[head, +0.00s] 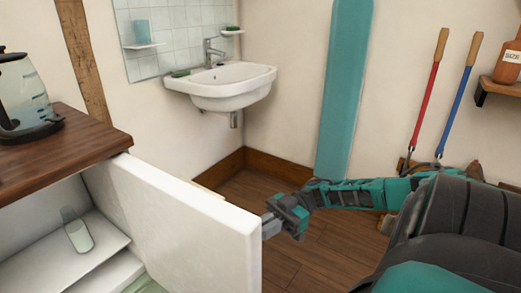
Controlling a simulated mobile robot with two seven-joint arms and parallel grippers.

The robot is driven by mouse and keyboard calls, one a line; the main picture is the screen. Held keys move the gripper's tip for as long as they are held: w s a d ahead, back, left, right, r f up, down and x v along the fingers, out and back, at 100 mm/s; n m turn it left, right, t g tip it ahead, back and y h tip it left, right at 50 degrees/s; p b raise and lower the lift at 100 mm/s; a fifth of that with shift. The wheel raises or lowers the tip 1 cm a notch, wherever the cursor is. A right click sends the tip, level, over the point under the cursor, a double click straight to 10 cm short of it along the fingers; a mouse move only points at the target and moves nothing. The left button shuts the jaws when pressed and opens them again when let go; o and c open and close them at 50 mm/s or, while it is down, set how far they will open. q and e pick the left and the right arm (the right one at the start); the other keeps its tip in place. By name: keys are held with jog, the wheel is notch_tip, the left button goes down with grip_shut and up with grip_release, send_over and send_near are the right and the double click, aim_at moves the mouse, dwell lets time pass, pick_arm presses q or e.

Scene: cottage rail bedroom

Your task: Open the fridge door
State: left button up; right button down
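The white fridge door (185,215) stands swung open at the lower left, with its free edge toward the middle of the head view. Behind it the fridge interior (40,250) shows a shelf with a clear glass (78,232) on it. My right gripper (268,226) is at the door's free edge, on the outer side. Its fingertips are partly hidden by the door, so I cannot tell whether they touch it or how far apart they are. My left gripper is not in view.
A wooden top (60,150) over the fridge carries a kettle (25,95). A white sink (222,88) is on the back wall. A teal board (345,90) and red and blue handled tools (430,95) stand at the right wall. Wooden floor (325,255) is clear beyond the door.

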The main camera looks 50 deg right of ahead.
jog(key=shift+w+r, duration=0.1)
jog(key=shift+w, duration=0.15)
jog(key=c, duration=1.4)
grip_release()
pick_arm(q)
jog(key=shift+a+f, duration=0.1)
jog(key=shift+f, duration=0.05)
pick_arm(e)
jog(key=shift+o, duration=1.2)
pick_arm(q)
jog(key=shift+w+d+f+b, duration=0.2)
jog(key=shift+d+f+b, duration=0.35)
jog(key=shift+b, duration=0.95)
pick_arm(e)
jog(key=v, duration=1.3)
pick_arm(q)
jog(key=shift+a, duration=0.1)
pick_arm(e)
jog(key=shift+s, duration=0.15)
